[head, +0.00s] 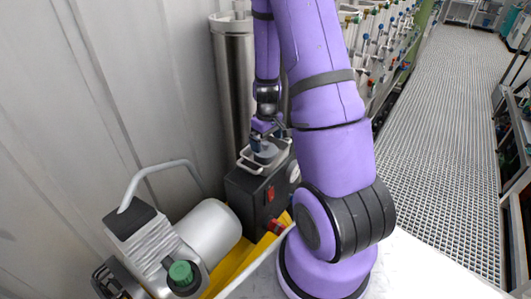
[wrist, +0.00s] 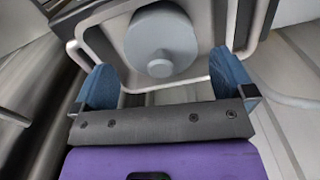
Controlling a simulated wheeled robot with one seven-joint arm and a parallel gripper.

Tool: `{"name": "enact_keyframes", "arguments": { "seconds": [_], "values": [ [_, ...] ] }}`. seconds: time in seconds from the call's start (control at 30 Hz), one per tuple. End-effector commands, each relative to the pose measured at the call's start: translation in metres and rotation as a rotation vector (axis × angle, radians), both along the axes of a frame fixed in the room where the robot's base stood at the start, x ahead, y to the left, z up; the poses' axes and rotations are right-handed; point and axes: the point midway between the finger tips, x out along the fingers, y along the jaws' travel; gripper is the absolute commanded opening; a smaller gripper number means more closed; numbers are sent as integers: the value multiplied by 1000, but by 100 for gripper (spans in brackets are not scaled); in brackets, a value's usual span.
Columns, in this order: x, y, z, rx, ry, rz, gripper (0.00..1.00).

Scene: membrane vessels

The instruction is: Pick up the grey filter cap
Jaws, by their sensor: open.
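In the head view the cap (head: 266,154) shows small on top of a black box, partly hidden by my gripper. My gripper (head: 266,139) points down above it. In the wrist view its two blue fingers (wrist: 163,62) are spread wide, one towards each side of the knob. Nothing is held between them. I cannot tell the exact height left between fingertips and cap.
The black box (head: 247,197) has a light metal handle (head: 245,164) close around the cap. A tall steel cylinder (head: 232,75) stands behind. A pump (head: 208,233) with a raised handle sits on a yellow base at front left. Grated floor (head: 435,130) is open at right.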

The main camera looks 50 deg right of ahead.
Motion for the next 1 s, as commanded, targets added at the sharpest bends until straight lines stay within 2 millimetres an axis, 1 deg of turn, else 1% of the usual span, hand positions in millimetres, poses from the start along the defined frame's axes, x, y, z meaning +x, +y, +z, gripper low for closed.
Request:
{"name": "enact_keyframes", "arguments": {
  "seconds": [0.17, 0.4, 0.5, 0.6, 0.8, 0.83, 0.87, 0.9, 0.97, 1.0],
  "values": [
    [0, 0, -12, 2, 2, -1, 100],
    [1, -1, -43, 3, 3, -1, 100],
    [1, -1, -50, 1, 1, -1, 100],
    [1, -1, -53, 1, 1, -1, 100],
    [1, -1, -54, 0, 0, 0, 100],
    [1, -1, -54, 0, 0, 0, 95],
    [1, -1, -54, 0, 0, 0, 88],
    [1, -1, -54, 0, 0, 0, 79],
    [1, -1, -53, 0, 0, 0, 66],
    [1, -1, -53, 0, 0, 0, 65]
  ]
}}
